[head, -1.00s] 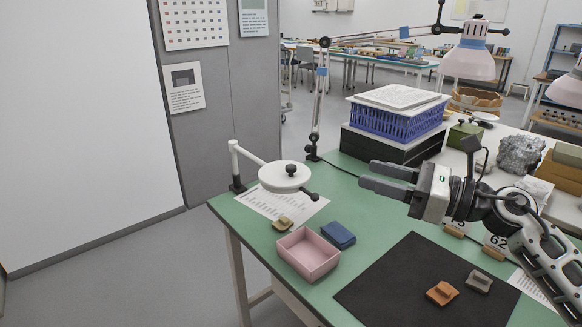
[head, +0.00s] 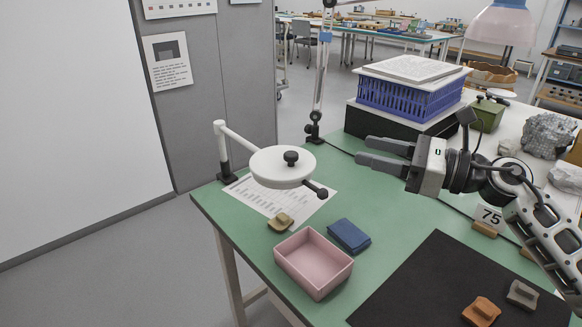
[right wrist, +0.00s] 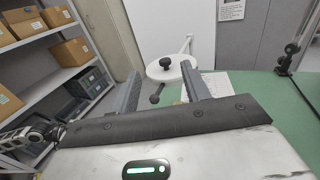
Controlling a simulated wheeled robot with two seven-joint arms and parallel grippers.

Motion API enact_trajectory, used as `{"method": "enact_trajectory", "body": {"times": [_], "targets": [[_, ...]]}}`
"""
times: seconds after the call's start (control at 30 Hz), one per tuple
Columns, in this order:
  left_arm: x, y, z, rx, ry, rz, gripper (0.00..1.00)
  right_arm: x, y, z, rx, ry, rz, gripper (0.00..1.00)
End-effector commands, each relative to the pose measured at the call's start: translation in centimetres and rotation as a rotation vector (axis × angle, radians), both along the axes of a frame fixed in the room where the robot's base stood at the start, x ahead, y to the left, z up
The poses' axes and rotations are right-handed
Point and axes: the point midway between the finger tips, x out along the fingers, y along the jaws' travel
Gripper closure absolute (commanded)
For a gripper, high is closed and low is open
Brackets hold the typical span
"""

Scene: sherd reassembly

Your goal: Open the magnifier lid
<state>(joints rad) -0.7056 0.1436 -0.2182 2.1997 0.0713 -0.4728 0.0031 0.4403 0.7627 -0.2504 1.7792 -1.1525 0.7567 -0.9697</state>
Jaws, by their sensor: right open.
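The magnifier (head: 283,167) is a round white head with a closed lid and a black knob (head: 291,157) on top, held on a white arm over the table's far left corner. A short black handle (head: 315,190) sticks out of its near right side. My right gripper (head: 368,151) is open and empty, to the right of the magnifier and apart from it, fingers pointing left. In the right wrist view the magnifier (right wrist: 172,68) shows ahead, beyond and between the two fingers (right wrist: 162,92).
A pink tray (head: 314,262), a blue block (head: 349,236) and a tan sherd (head: 281,221) lie in front of the magnifier. A black mat (head: 420,285) holds an orange sherd (head: 482,311) and a grey one (head: 522,294). A blue basket (head: 410,97) stands behind my right gripper.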

Motion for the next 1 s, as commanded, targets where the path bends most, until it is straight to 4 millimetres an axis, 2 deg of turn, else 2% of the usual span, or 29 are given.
{"method": "enact_trajectory", "body": {"times": [0.03,0.23,0.47,1.0], "targets": [[0.1,-0.1,-1.1,-0.007,-0.009,-0.001,0.64,0.0,0.0,-1.7,0.000,0.000,0.000,0.53],[0.4,-0.3,-1.8,-0.028,-0.043,-0.001,0.64,0.0,0.0,-4.4,0.001,-0.001,0.000,0.53],[0.3,-0.5,-0.6,-0.039,-0.057,-0.002,0.64,0.7,1.2,-4.4,0.004,0.000,0.001,0.53],[0.1,-0.4,-0.4,-0.036,-0.027,-0.001,0.64,6.6,10.6,-4.3,0.003,-0.001,0.001,0.53]]}}
